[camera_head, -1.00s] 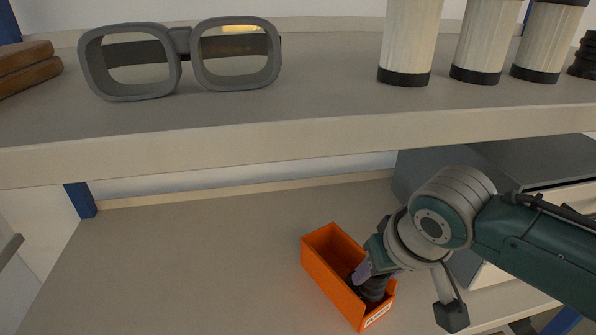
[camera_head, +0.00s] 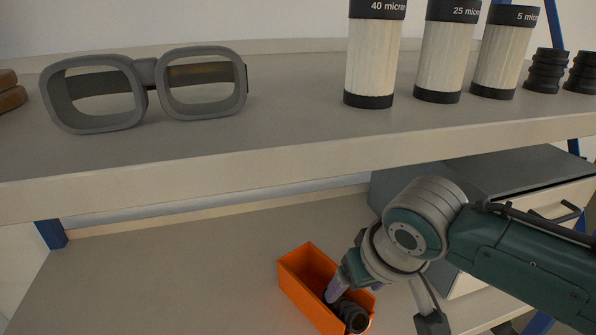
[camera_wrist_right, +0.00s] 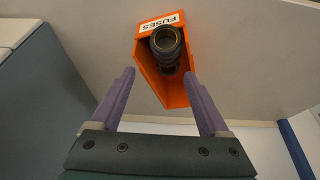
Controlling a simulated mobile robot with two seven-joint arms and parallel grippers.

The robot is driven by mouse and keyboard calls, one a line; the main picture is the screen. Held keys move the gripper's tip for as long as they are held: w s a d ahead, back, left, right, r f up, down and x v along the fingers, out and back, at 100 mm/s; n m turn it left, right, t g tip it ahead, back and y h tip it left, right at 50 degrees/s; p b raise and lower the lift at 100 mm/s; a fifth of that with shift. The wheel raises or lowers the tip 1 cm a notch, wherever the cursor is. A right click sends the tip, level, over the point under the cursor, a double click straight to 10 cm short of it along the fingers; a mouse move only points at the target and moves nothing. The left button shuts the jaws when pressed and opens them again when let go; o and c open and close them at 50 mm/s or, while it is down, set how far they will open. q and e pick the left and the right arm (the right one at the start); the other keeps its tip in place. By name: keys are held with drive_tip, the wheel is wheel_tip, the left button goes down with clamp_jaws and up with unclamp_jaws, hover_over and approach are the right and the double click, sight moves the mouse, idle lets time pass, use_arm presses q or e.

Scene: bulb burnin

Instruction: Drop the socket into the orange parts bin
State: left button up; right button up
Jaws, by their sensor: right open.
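The orange parts bin (camera_head: 310,294) stands on the lower shelf, with a FUSES label on its end in the right wrist view (camera_wrist_right: 146,60). A black ribbed socket (camera_head: 350,316) is inside the bin near its label end. It also shows in the right wrist view (camera_wrist_right: 166,41), with its round open end toward the camera. My right gripper (camera_head: 356,289) is over the bin, its purple fingers spread. In the right wrist view the fingers (camera_wrist_right: 158,75) are apart with nothing gripped between them. My left gripper is not in view.
A grey drawer cabinet (camera_head: 510,175) stands right of the bin. The lower shelf is clear left of the bin.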

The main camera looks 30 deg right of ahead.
drive_tip(key=shift+p+v, duration=0.3)
drive_tip(key=shift+v, duration=0.8)
drive_tip(key=s+a, duration=0.2)
drive_tip(key=s, duration=0.8)
drive_tip(key=s+a+r+n+y, duration=0.1)
drive_tip(key=s+a+r+n, duration=0.3)
drive_tip(key=s+r, duration=0.2)
drive_tip(key=shift+s+a+r+n+g+b, duration=0.2)
drive_tip(key=shift+s+r+n+g+b, duration=0.2)
drive_tip(key=shift+r+b, duration=0.1)
wheel_tip(320, 180, up, 31)
drive_tip(key=p, duration=3.1)
